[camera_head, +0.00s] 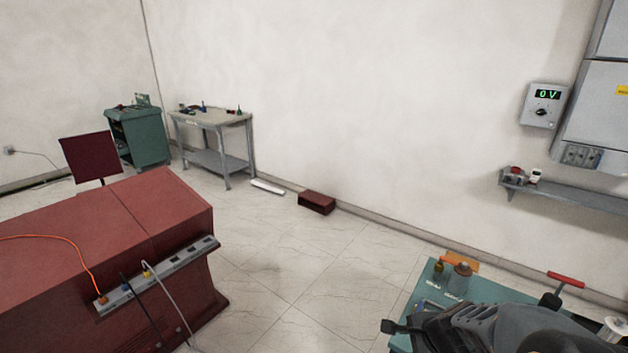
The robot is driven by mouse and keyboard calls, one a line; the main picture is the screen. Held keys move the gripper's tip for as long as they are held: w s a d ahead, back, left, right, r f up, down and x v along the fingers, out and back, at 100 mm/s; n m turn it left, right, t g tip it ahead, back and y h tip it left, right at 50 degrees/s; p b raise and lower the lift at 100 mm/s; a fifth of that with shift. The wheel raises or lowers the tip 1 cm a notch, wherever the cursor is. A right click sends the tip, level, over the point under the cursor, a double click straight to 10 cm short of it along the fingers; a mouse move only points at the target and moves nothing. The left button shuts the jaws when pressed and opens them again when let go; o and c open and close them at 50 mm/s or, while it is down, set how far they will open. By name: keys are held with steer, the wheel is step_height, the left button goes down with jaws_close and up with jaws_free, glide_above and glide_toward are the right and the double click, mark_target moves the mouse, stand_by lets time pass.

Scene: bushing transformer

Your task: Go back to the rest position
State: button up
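My gripper (404,328) shows as a dark grey and black shape at the bottom right, in front of a teal-topped surface. Part of my arm behind it runs out of the bottom of the picture. Its fingers are not clear enough to tell whether it is open or shut, or whether it holds anything.
The teal surface (428,279) carries bottles and tools, including a red-handled one (566,280). A red cabinet (140,215) with a power strip stands left. A workbench (212,118), green cart (140,137) and red box (317,202) stand farther back. Tiled floor between is clear.

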steer(key=s+a+r+n+h+b, duration=0.1)
steer(key=s+a+r+n, duration=0.1)
steer(key=r+n, duration=0.4)
steer(key=s+a+r+n+h, duration=0.2)
steer(key=r+n, duration=0.4)
steer(key=n, duration=0.5)
steer(key=shift+s+a+b, duration=0.4)
steer(key=shift+s+a, duration=0.25)
steer(key=shift+s, duration=0.5)
